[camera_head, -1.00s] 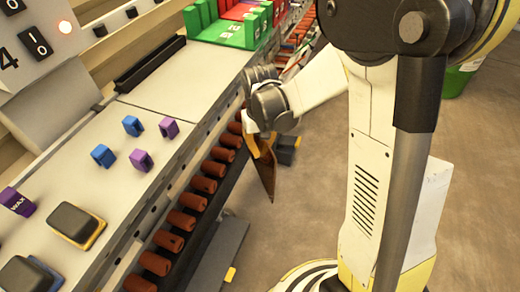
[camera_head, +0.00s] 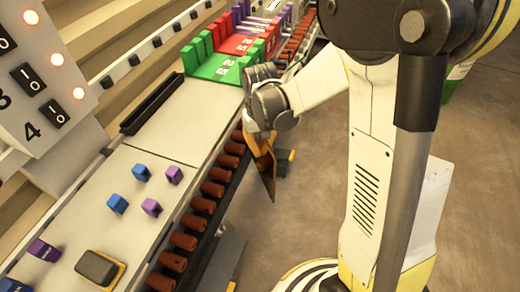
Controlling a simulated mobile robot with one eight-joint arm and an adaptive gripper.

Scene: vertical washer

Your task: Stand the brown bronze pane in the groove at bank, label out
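My gripper (camera_head: 262,133) hangs over the floor just off the bench's right edge, beside the roller row. It appears shut on the brown bronze pane (camera_head: 266,176), which hangs down from it, tilted, with a pointed corner low. The fingertips are mostly hidden, and I cannot read a label on the pane. A long black grooved bar (camera_head: 161,101) lies on the pale bench top, left of my gripper and apart from it. It is near the switch panel (camera_head: 42,95); no pane shows in it.
Brown rollers (camera_head: 203,204) line the bench's right edge. Green racks (camera_head: 215,65) and a red rack (camera_head: 236,44) stand beyond the black bar. Small blue blocks (camera_head: 117,204), purple blocks (camera_head: 151,207) and a dark pad (camera_head: 97,267) lie on the near bench top (camera_head: 140,235).

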